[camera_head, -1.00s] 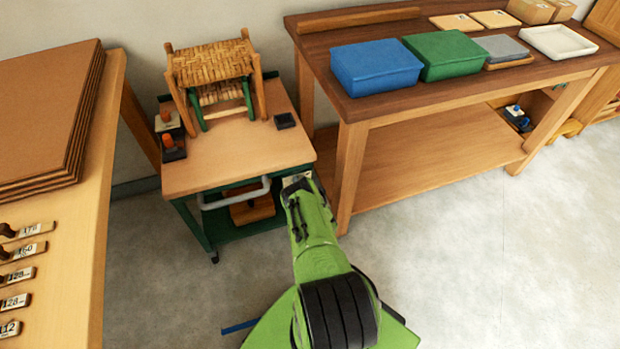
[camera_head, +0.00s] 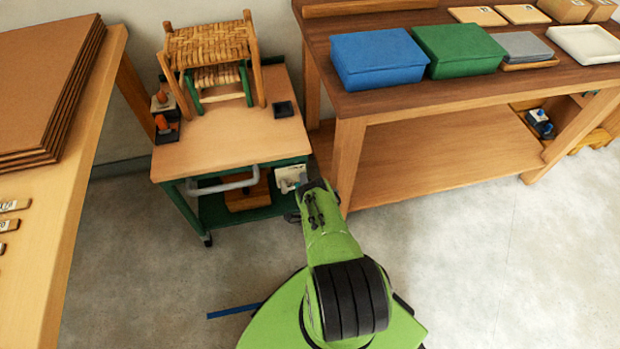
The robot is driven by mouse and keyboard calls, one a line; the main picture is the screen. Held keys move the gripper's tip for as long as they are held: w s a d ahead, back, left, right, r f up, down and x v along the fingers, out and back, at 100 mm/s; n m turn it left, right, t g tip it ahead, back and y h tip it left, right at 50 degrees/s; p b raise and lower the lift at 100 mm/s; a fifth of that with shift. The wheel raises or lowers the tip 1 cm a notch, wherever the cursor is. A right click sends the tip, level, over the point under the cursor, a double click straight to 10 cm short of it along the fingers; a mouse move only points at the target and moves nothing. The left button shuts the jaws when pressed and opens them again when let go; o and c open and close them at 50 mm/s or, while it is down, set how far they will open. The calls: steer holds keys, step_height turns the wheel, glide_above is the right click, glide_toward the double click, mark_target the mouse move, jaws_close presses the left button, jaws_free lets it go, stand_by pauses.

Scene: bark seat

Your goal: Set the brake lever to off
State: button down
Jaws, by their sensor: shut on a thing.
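A small wheeled cart (camera_head: 225,140) with a wooden top and green frame stands against the wall. A white plate (camera_head: 289,177) with a grey part on it sits on the cart's front right side, below the top; this looks like the brake lever's mount. The lever itself is too small and partly covered to read its setting. My gripper (camera_head: 300,200) is at the end of my green arm, just below and right of the plate, seen from behind. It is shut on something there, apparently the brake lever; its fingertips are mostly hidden.
A grey handle (camera_head: 222,185) crosses the cart's front. A woven stool (camera_head: 212,55) stands on the cart top, with a small dark tray (camera_head: 284,109) beside it. A workbench (camera_head: 440,105) stands close on the right, another bench (camera_head: 75,200) on the left.

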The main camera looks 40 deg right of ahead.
steer(key=shift+d+f+m, duration=0.1)
steer(key=shift+f+m, duration=0.2)
steer(key=shift+m, duration=0.2)
steer(key=shift+s, duration=0.1)
steer(key=c, duration=1)
jaws_free()
steer(key=shift+f, duration=0.1)
steer(key=shift+f+b, duration=0.1)
steer(key=shift+b, duration=0.25)
